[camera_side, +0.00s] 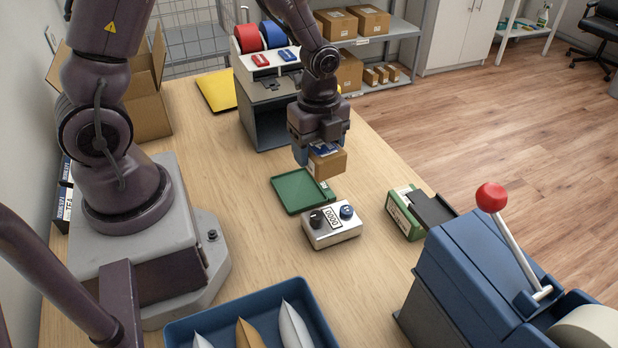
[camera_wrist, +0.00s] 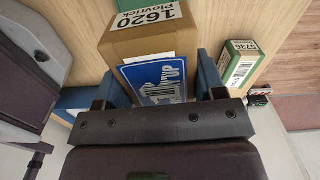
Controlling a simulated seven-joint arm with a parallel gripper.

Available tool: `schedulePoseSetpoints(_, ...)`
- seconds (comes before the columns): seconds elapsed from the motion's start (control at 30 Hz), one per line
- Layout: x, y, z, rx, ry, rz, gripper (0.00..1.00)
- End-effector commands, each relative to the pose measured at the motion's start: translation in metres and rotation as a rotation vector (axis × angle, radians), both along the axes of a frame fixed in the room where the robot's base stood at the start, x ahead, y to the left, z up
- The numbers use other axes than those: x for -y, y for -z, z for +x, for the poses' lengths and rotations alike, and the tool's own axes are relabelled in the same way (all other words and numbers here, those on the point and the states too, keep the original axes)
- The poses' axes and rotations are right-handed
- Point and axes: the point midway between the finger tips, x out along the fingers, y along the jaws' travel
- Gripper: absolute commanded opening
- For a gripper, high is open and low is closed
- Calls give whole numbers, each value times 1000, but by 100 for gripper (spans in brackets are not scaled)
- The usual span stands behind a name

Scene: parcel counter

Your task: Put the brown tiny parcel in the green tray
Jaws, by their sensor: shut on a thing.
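A small brown parcel (camera_side: 327,163) with a blue and white label hangs in my gripper (camera_side: 318,155), above the table. In the wrist view the same parcel (camera_wrist: 148,42) sits between the two blue fingers of my gripper (camera_wrist: 162,85), which are shut on its sides; it bears a label reading 1620. The green tray (camera_side: 299,191) lies flat on the table, just below and to the left of the parcel in the side view, and looks empty. Only a green edge (camera_wrist: 133,4) shows beyond the parcel in the wrist view.
A white numbering box (camera_side: 331,226) with two knobs stands close in front of the tray. A green and white box (camera_side: 405,212) lies to the right, and it also shows in the wrist view (camera_wrist: 240,66).

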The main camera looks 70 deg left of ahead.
Motion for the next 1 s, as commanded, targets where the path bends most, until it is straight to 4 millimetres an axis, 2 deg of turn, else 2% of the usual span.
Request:
schedulePoseSetpoints(0.27, -15, 12, -9, -1, -573, 1, 34)
schedulePoseSetpoints(1.0, -49, 30, -23, 0, -2521, -1, 34)
